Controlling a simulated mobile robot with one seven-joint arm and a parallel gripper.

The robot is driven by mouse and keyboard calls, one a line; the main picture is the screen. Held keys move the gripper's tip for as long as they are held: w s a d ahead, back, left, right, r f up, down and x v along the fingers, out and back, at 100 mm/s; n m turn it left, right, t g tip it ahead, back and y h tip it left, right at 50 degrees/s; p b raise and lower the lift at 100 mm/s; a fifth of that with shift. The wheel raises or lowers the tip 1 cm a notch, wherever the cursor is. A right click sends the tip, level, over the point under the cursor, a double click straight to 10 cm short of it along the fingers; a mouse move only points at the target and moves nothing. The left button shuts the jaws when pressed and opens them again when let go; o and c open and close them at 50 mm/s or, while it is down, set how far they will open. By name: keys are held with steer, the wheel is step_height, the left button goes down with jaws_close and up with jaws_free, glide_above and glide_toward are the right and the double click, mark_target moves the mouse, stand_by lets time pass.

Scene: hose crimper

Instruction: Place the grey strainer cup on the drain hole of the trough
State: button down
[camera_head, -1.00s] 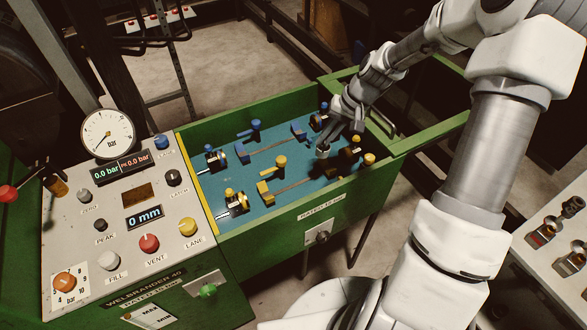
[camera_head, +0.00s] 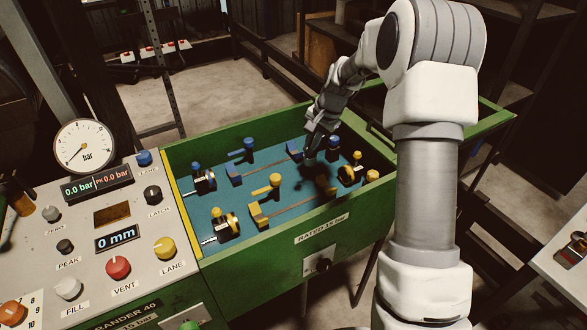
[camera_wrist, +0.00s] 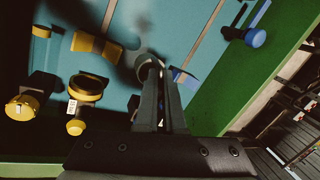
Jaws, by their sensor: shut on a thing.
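My gripper (camera_head: 313,154) is over the right part of the green-walled trough (camera_head: 270,243) with its teal floor. In the wrist view my gripper (camera_wrist: 153,80) has its long dark fingers close together, shut on the small grey strainer cup (camera_wrist: 147,63). The cup shows at the fingertips and is partly hidden by them. In the head view the cup is small and hard to separate from the fingers and the teal floor behind. I cannot tell its height above the floor. I cannot make out the drain hole in either view.
Yellow fittings (camera_head: 272,182) and blue fittings (camera_head: 247,146) stand around the trough floor, several close to my gripper. Thin rods run between blocks. A control panel (camera_head: 110,225) with gauge (camera_head: 84,146) stands left. Open teal floor lies between the fittings.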

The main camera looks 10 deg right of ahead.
steer(key=shift+w+a+f+b, duration=0.1)
steer(key=shift+a+f, duration=0.65)
steer(key=shift+f, duration=0.4)
steer(key=shift+w+a+f+b, duration=0.1)
steer(key=shift+a+f+b, duration=0.05)
steer(key=shift+a+f, duration=0.8)
steer(key=shift+w+a+f+b, duration=0.1)
steer(key=shift+a+f, duration=0.5)
steer(key=shift+f, duration=0.7)
steer(key=shift+f, duration=0.15)
steer(key=c, duration=1)
jaws_free()
